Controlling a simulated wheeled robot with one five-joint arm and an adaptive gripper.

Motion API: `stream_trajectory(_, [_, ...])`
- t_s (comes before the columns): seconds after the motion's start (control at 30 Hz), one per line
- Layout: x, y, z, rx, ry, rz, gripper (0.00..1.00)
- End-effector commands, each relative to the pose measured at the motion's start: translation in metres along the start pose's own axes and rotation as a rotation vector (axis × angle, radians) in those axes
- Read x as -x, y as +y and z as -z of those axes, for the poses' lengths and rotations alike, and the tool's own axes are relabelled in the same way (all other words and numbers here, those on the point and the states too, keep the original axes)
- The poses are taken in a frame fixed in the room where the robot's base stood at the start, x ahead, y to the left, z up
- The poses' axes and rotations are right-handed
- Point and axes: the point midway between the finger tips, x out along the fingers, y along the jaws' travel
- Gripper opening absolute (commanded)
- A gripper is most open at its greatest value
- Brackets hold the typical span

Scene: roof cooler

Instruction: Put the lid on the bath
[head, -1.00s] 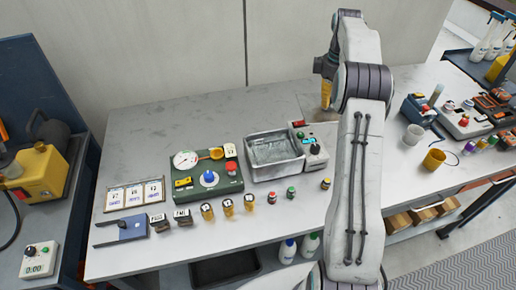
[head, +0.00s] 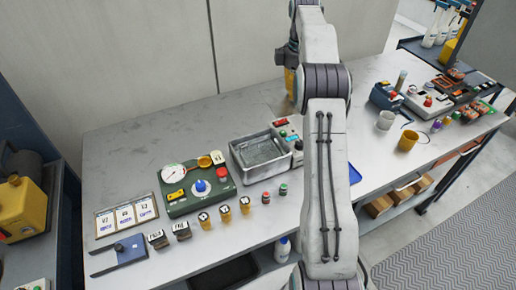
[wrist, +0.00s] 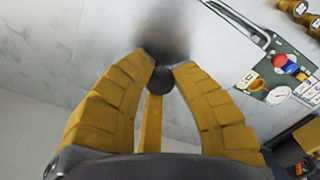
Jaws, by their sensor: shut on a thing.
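The bath (head: 238,158) is an open grey metal tub on the bench, left of my arm in the head view. No lid lies on it. My gripper (head: 290,85) is behind the bath and to its right, partly covered by my arm. In the wrist view the yellow fingers of my gripper (wrist: 164,72) are shut on a dark round knob (wrist: 164,82), which I take to be the lid's. The rest of the lid cannot be made out clearly; a dark blur lies beyond the fingertips. The bath is not clearly seen in the wrist view.
A green unit (head: 184,205) with a gauge and knobs stands left of the bath. A control box (head: 289,135) adjoins its right side. Small bottles (head: 266,197) and brass weights (head: 225,213) stand in front. The bench's back left is clear.

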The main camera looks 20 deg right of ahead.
Motion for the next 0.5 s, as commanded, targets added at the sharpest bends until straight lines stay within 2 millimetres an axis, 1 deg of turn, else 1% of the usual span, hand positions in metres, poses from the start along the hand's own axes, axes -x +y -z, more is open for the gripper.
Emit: stream_trajectory(0.5, [0.0,-0.016,-0.005,0.057,0.001,-0.003,0.0])
